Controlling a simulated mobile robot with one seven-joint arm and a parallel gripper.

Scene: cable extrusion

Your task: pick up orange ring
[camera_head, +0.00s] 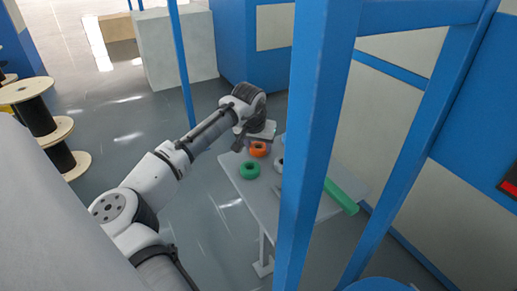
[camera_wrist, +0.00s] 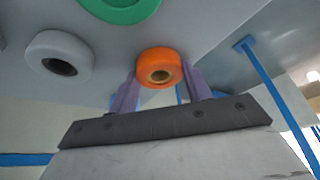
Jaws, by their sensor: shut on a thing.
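The orange ring (camera_wrist: 160,67) shows in the wrist view between the two purple fingers of my gripper (camera_wrist: 160,84). The fingers are shut on it, one at each side. In the head view the orange ring (camera_head: 258,149) is at the far end of the small grey table (camera_head: 245,186), under the end of my arm. My gripper (camera_head: 243,140) is hard to make out there. I cannot tell whether the ring touches the table.
A green ring (camera_head: 250,170) lies on the table close to the orange one. A white ring (camera_wrist: 59,54) is beside them, partly behind a blue post (camera_head: 312,140) in the head view. A green bar (camera_head: 341,196) lies at the table's right side. Wooden spools (camera_head: 45,120) stand at left.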

